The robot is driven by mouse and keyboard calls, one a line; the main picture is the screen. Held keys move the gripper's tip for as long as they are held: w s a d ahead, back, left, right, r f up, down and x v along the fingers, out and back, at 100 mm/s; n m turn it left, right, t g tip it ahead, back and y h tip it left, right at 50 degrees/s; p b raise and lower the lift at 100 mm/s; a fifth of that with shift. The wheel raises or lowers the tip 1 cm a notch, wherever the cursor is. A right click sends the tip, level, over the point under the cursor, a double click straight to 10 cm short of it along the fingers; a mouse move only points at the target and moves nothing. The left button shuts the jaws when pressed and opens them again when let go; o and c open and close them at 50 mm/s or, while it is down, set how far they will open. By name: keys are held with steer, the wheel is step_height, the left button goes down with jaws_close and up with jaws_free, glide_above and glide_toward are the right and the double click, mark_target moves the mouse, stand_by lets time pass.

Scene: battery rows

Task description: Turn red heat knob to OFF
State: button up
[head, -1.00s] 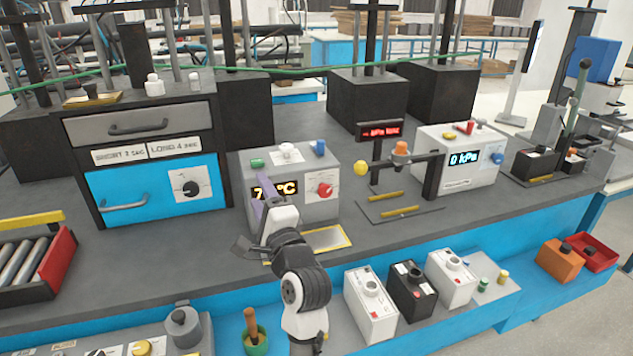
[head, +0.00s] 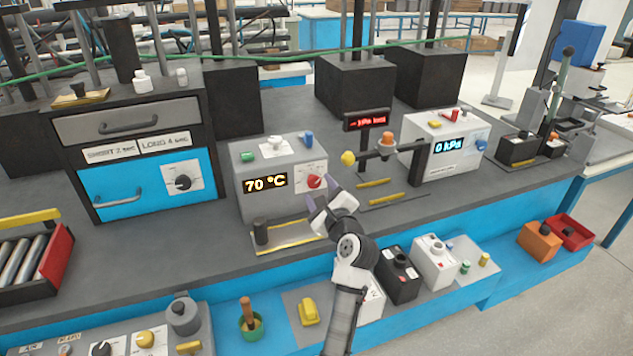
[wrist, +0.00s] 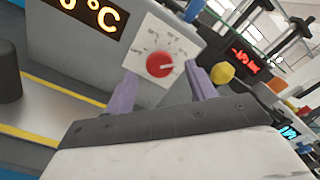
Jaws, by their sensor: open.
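The red heat knob (head: 314,182) sits on a white dial plate on the front of the grey heater box (head: 262,205), right of the display reading 70 °C (head: 265,183). In the wrist view the knob (wrist: 160,64) shows ahead of my gripper, between the two purple fingers in the picture. The small print around the dial is too blurred to read for certain. My gripper (head: 322,197) is open and empty, just in front of and below the knob. I see no clear contact between the fingers and the knob.
A dark cylinder (head: 261,231) stands on the yellow-edged plate in front of the heater box. A yellow ball (head: 348,158) on a stand is close on the right. Green, white and blue parts top the box. White and black boxes (head: 397,275) stand on the lower shelf.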

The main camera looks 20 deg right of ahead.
mark_target(313, 180)
steer(key=shift+w, duration=1.45)
steer(key=shift+c, duration=0.4)
steer(key=c, duration=0.9)
